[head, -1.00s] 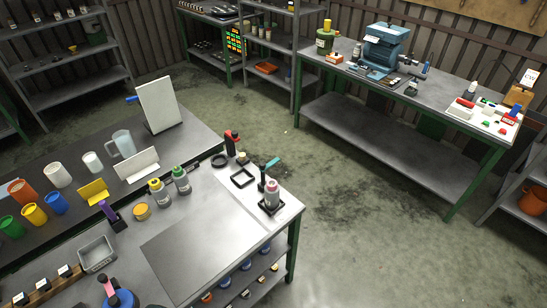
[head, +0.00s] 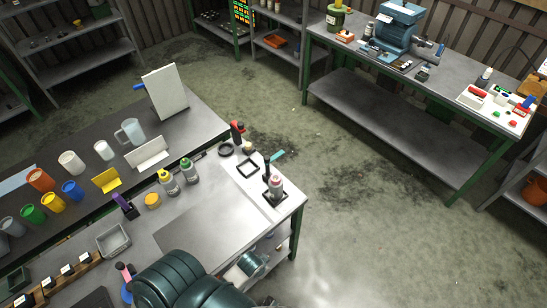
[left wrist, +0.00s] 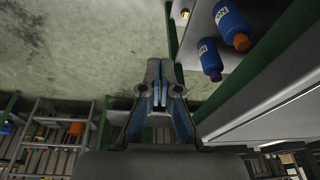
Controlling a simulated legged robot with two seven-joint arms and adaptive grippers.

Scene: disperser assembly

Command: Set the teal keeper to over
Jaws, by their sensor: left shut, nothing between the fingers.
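The teal keeper (head: 277,155) is a small flat bar at the top of a dark upright post on the right end of the near bench. It points away to the upper right, not over the pink-capped bottle (head: 276,184), which stands upright on a black base (head: 275,198) beside the post. My left gripper (left wrist: 158,68) is shut and empty in the left wrist view, beside a shelf with blue bottles (left wrist: 231,20). My left arm enters the head view at the bottom, apart from the keeper; its fingers are not clear there. My right gripper is not in view.
Open floor (head: 360,220) lies right of the bench. A far bench (head: 400,85) holds a blue machine.

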